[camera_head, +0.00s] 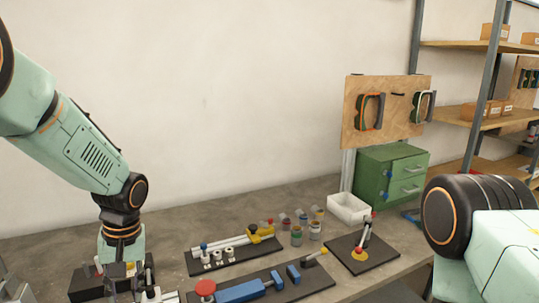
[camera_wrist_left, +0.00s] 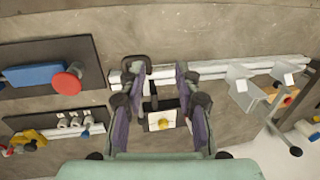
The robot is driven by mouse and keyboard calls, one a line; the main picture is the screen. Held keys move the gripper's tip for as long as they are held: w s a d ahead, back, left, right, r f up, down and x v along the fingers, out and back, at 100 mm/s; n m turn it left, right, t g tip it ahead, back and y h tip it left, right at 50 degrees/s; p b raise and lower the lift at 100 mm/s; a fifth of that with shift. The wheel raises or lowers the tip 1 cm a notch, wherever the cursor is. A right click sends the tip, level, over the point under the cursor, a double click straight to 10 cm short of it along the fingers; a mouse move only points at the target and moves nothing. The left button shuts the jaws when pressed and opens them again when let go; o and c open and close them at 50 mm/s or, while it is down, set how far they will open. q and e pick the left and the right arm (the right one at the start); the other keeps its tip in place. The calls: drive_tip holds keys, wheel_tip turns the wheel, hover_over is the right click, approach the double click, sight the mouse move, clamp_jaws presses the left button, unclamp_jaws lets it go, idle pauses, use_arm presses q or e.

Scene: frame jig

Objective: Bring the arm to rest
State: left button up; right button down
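My left arm comes in from the left in the head view. Its gripper (camera_head: 122,280) points down over the left part of the workbench (camera_head: 290,195), partly cut off by the lower edge. In the left wrist view the two fingers of the left gripper (camera_wrist_left: 160,72) stand apart, with nothing visibly held between them. Below them is a white block with a yellow knob (camera_wrist_left: 163,123), beside a light rail (camera_wrist_left: 218,66). I cannot tell how high the fingers are above these. My right arm shows at the right in the head view; its gripper is out of view.
Grey brackets (camera_wrist_left: 250,88) lie right of the left gripper. Bare bench shows along the wall.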

use_arm(q)
drive_tip(key=shift+m+h, duration=0.6)
drive_tip(key=s+f, duration=0.1)
drive_tip(key=f, duration=0.3)
drive_tip(key=s+d+f+b, duration=0.1)
drive_tip(key=f, duration=0.3)
drive_tip(key=s+d+f+b, duration=0.1)
drive_tip(key=s+f, duration=0.1)
drive_tip(key=f, duration=0.2)
drive_tip(key=shift+d+f, duration=0.1)
drive_tip(key=s+d+f+m+t+b, duration=0.1)
drive_tip(key=s+d+f+m+b, duration=0.2)
drive_tip(key=s+f+b, duration=0.5)
drive_tip(key=s+f, duration=1.3)
drive_tip(key=s, duration=0.5)
drive_tip(key=shift+d+h+b, duration=0.15)
drive_tip(key=shift+h+b, duration=0.15)
drive_tip(key=shift+b, duration=0.05)
drive_tip(key=shift+w+f, duration=0.1)
drive_tip(key=shift+f, duration=0.05)
drive_tip(key=shift+s, duration=0.2)
